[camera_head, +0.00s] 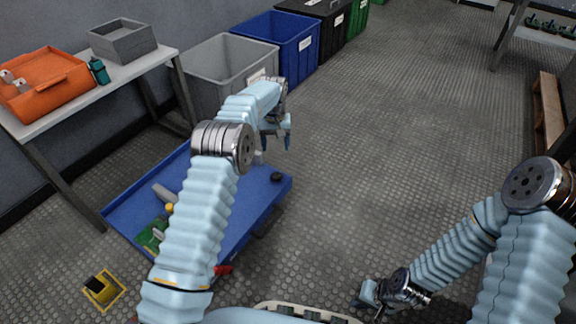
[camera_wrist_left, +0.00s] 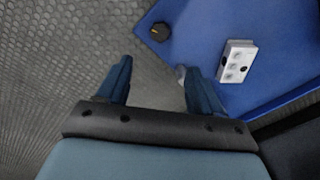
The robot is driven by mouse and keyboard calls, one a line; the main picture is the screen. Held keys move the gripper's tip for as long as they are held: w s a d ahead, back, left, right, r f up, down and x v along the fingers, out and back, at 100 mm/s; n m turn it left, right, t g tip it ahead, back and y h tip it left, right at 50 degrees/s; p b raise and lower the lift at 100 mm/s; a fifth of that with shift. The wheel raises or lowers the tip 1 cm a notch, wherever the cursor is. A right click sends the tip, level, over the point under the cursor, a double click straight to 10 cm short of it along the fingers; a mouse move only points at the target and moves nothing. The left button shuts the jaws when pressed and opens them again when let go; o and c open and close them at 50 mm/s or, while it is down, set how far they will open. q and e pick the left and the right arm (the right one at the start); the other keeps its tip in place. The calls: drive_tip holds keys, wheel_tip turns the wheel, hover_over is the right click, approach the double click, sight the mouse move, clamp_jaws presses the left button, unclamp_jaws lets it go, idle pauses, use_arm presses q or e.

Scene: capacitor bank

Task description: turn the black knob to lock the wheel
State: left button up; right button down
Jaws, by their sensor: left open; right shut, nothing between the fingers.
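The black knob (camera_head: 277,177) sits on the blue cart top (camera_head: 262,191) near its right corner. In the left wrist view the knob (camera_wrist_left: 160,32) is round with a small yellow mark, near the edge of the blue surface (camera_wrist_left: 200,45), ahead of the fingers. My left gripper (camera_head: 275,140) is open and empty above that corner; in the left wrist view its two fingers (camera_wrist_left: 155,88) are apart, with floor and blue edge between them. My right gripper (camera_head: 370,302) is shut and empty, low over the floor at the bottom. The wheel cannot be made out.
A white block with round marks (camera_wrist_left: 236,62) lies on the blue surface beside the knob. A green board (camera_head: 150,236) lies on the cart's left part. A grey bin (camera_head: 217,72) and blue bin (camera_head: 281,40) stand behind. Open floor (camera_head: 385,140) lies to the right.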

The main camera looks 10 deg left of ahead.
sight(277, 175)
use_arm(q)
wheel_tip(277, 175, down, 14)
drive_tip(key=b, duration=0.2)
drive_tip(key=shift+r+b, duration=0.1)
drive_tip(key=shift+b, duration=0.25)
drive_tip(key=shift+c, duration=0.2)
